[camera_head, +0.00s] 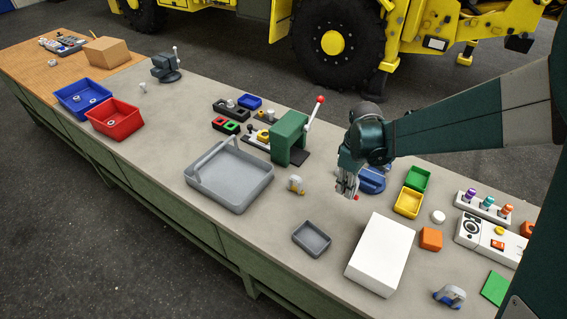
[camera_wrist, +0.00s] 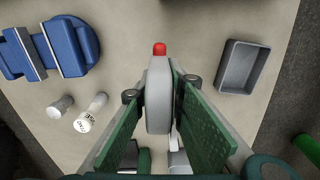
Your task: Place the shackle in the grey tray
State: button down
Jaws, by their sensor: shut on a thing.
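My gripper (camera_head: 349,194) is shut on a light-grey rounded piece with a red tip, which looks like the shackle (camera_wrist: 158,98) seen edge-on. It sits between the green finger pads in the wrist view, and its red end shows below my fingers in the head view (camera_head: 356,198). It is held above the bench, beside the blue vise. A small grey tray (camera_head: 311,251) lies empty to the lower left of my gripper; it also shows at the right in the wrist view (camera_wrist: 238,83). A larger light-grey tray (camera_head: 230,186) lies farther left.
A white box (camera_head: 380,255) stands right of the small tray. A blue vise (camera_head: 372,181) is behind my gripper, and a green press (camera_head: 290,138) stands farther back. A small yellow-and-grey item (camera_head: 296,184) sits between the large tray and my gripper. Yellow (camera_head: 408,203) and green bins are right.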

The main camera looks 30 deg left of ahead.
jog(key=s+a+f+n+b, duration=0.1)
jog(key=s+a+f+b, duration=0.1)
jog(key=s+a, duration=1)
jog(key=shift+a, duration=0.75)
jog(key=shift+w+a+f, duration=0.1)
jog(key=shift+a, duration=0.05)
jog(key=p, duration=0.4)
send_over(229, 179)
jog(key=shift+w+f+b, duration=0.1)
jog(key=shift+f+b, duration=0.3)
jog(key=shift+f, duration=0.75)
jog(key=shift+f, duration=0.15)
jog(key=shift+f+b, duration=0.6)
jog(key=shift+f, duration=1.6)
jog(key=shift+f, duration=0.2)
